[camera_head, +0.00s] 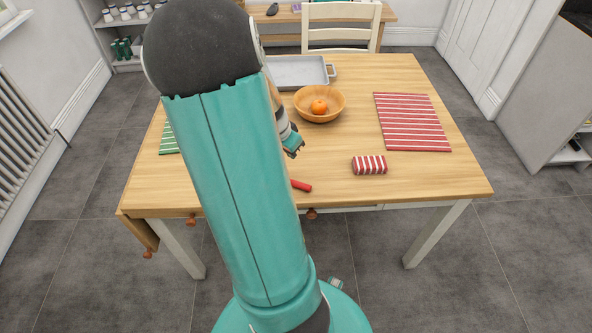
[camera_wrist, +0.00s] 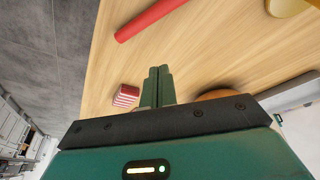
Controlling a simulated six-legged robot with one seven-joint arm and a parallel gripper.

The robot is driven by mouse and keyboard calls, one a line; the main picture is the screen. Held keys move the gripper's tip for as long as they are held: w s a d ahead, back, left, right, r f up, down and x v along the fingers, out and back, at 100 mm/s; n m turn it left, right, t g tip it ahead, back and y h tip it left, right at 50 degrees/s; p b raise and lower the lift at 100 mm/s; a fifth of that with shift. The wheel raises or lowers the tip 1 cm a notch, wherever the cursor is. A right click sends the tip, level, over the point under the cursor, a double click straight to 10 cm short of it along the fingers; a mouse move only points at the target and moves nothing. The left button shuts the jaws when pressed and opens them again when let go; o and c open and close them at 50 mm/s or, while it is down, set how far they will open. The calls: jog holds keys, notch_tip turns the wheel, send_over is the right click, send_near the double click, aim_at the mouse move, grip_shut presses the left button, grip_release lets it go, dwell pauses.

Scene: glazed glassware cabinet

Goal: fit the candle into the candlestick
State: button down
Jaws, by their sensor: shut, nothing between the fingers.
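The red candle (camera_head: 301,186) lies on its side near the table's front edge, partly hidden behind my arm in the head view. It also lies across the top of the wrist view (camera_wrist: 150,18). My gripper (camera_head: 293,153) is above the table, apart from the candle. Its two green fingers (camera_wrist: 159,70) are together with nothing between them. A yellowish round object (camera_wrist: 288,6) is cut off at the top right of the wrist view; it may be part of the candlestick, but I cannot tell. No candlestick shows clearly in the head view, where my arm hides part of the table.
A wooden bowl (camera_head: 335,111) holds an orange (camera_head: 319,107). A grey tray (camera_head: 297,72) is at the back. A rolled striped napkin (camera_head: 369,165) is right of the candle; a red striped mat (camera_head: 412,122) lies farther right. A green striped cloth (camera_head: 169,138) is at left.

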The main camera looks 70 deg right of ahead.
jog(key=shift+m, duration=0.4)
jog(key=x, duration=1)
jog(key=shift+w+d, duration=0.2)
jog(key=shift+d, duration=0.1)
jog(key=shift+w+a+r, duration=0.1)
jog(key=shift+w+a, duration=0.2)
jog(key=shift+a, duration=0.3)
jog(key=shift+w+a+r, duration=0.1)
jog(key=shift+w+a, duration=0.2)
jog(key=shift+a, duration=0.3)
jog(key=shift+w+a, duration=0.15)
jog(key=shift+a, duration=0.4)
jog(key=shift+a, duration=0.1)
jog(key=shift+w+a, duration=0.35)
jog(key=shift+a, duration=0.55)
jog(key=shift+w+a, duration=0.35)
jog(key=shift+a, duration=0.55)
